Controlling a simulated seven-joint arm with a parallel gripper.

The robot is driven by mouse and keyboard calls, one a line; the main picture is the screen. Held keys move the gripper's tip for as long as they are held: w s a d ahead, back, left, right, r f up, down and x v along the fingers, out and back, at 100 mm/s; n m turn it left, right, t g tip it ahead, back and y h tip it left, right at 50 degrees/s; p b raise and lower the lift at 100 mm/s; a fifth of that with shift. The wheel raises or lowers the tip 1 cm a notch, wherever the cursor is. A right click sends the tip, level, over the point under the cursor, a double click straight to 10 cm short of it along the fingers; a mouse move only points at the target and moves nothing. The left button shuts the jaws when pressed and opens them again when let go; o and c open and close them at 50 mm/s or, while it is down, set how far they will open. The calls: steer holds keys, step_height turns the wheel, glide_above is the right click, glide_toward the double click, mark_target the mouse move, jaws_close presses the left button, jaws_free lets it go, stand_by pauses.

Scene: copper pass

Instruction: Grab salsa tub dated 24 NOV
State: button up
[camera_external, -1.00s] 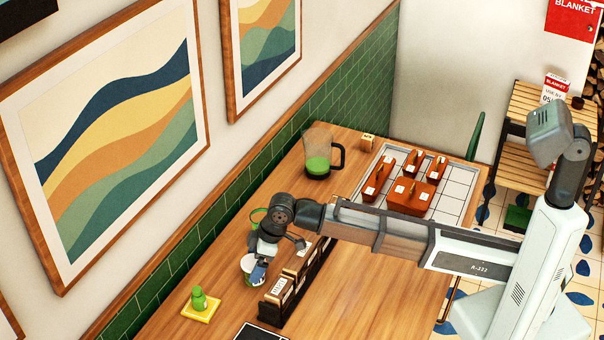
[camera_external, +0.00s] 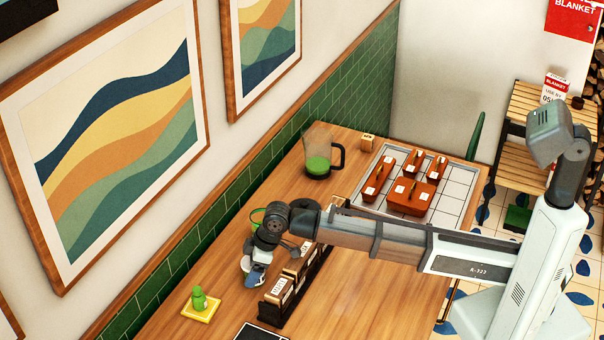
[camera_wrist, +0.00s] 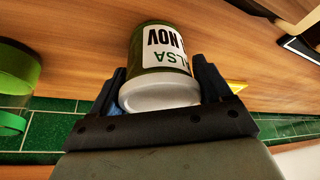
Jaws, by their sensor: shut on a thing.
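In the wrist view a salsa tub (camera_wrist: 163,62) with a green body, a pale lid and a white label sits between my fingers. The label appears upside down and reads SALSA and NOV; the day number is not readable. My gripper (camera_wrist: 158,88) is shut on the tub, one finger on each side. In the external view my gripper (camera_external: 256,278) is low over the left part of the counter, left of the dark card rack. The tub is mostly hidden behind it there, and I cannot tell whether it touches the counter.
A dark rack with cards (camera_external: 291,283) stands close right of my gripper. A green bottle (camera_external: 198,299) stands on a yellow mat. A green object (camera_wrist: 17,68) is left in the wrist view. A jug (camera_external: 318,165) and a tray (camera_external: 455,195) with brown boxes are farther back.

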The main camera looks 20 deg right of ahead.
steer(key=shift+c, duration=0.8)
